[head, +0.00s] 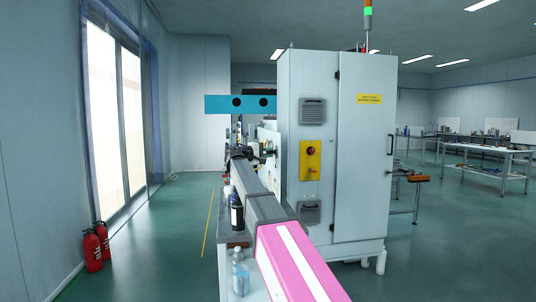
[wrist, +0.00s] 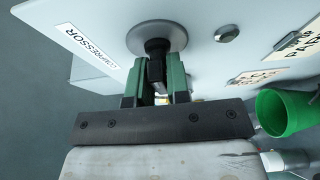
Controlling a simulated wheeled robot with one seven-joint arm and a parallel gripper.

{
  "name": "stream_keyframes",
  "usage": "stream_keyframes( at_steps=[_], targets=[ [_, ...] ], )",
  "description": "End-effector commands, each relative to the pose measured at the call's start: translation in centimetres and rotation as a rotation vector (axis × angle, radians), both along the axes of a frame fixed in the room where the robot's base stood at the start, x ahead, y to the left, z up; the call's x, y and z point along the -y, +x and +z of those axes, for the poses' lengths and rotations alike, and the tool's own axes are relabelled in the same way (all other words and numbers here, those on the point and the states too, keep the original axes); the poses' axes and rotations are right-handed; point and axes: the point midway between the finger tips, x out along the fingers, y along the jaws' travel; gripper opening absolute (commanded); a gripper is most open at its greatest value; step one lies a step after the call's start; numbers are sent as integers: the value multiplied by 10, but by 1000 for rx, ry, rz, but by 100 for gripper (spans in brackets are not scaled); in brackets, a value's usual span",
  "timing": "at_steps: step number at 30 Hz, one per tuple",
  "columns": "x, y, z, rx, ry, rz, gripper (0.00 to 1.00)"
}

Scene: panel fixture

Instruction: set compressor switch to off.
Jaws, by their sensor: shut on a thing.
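The compressor switch (wrist: 157,46) is a black knob on a round grey disc, mounted on a pale panel (wrist: 105,15) in the wrist view. A white label (wrist: 91,45) reading "COMPRESSOR" is beside it on the left. My gripper (wrist: 155,73) has green fingers, one on each side of the switch's black handle, and is shut on it. The fingers hide part of the handle, and I cannot tell which position the switch points to. In the head view my arm reaches forward to the panel side left of the cabinet, and the switch cannot be made out.
A green cup-like part (wrist: 285,113) is close to the gripper's right. A silver button (wrist: 227,33) and further labels are on the panel. In the head view a tall grey cabinet (head: 362,180) stands right of my arm. Bottles (head: 240,275) stand below the arm.

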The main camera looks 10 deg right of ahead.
Motion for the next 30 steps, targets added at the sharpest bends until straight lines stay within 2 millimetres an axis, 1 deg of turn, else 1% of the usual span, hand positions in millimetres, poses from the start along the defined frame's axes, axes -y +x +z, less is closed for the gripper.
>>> stream_keyframes(
  at_steps=[5, 11, 30],
  targets=[
    [0, 0, 0, -45, 1, 0, 0],
    [0, 0, 0, -162, 2, -1, 0],
    [-1, 1, 0, -759, 3, 0, 0]
  ],
)
